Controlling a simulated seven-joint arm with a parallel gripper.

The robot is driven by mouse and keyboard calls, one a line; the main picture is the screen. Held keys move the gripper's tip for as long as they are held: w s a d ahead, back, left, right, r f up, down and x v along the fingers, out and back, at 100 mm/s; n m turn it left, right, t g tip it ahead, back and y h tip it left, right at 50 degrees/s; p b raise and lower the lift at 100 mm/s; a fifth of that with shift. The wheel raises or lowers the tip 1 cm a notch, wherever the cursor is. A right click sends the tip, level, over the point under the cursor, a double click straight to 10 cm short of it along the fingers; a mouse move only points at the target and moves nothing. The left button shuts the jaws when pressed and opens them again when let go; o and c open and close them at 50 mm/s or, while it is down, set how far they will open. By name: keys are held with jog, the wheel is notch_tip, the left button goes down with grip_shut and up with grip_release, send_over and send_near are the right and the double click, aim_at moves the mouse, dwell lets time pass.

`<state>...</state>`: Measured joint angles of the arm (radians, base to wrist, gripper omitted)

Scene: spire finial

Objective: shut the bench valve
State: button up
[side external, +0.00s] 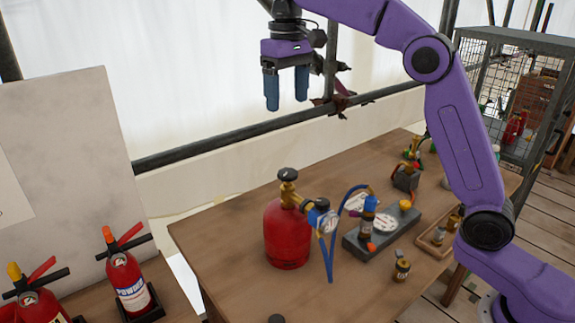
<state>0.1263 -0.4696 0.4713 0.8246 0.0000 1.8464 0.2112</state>
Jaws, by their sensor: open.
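My gripper (287,100) is open and empty, with its two blue fingers pointing down. It hangs high above the back of the wooden bench (225,240), well clear of everything on it. A grey block (351,246) on the bench carries a brass fitting with a blue cap (370,203), a white dial, and orange and yellow knobs. To its left stands a red gas cylinder (286,240) with a brass valve and black knob (288,174) on top. I cannot tell for certain which fitting is the bench valve, or whether it is open or shut.
A regulator gauge (327,222) with blue hoses sits beside the cylinder. A small brass fitting (401,267), a wooden tray (430,243) and another small torch-like item (405,177) are to the right. Fire extinguishers (127,275) stand at lower left. The bench's left part is clear.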

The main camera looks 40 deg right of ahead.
aim_at(287, 172)
notch_tip(287, 172, down, 17)
jog(key=shift+r, duration=0.1)
dwell(0.6)
jog(key=c, duration=1)
jog(key=shift+m, duration=2.4)
jog(key=shift+c, duration=0.2)
jog(key=o, duration=1)
jog(key=shift+o, duration=0.2)
notch_tip(287, 172, up, 18)
jog(key=shift+f, duration=0.25)
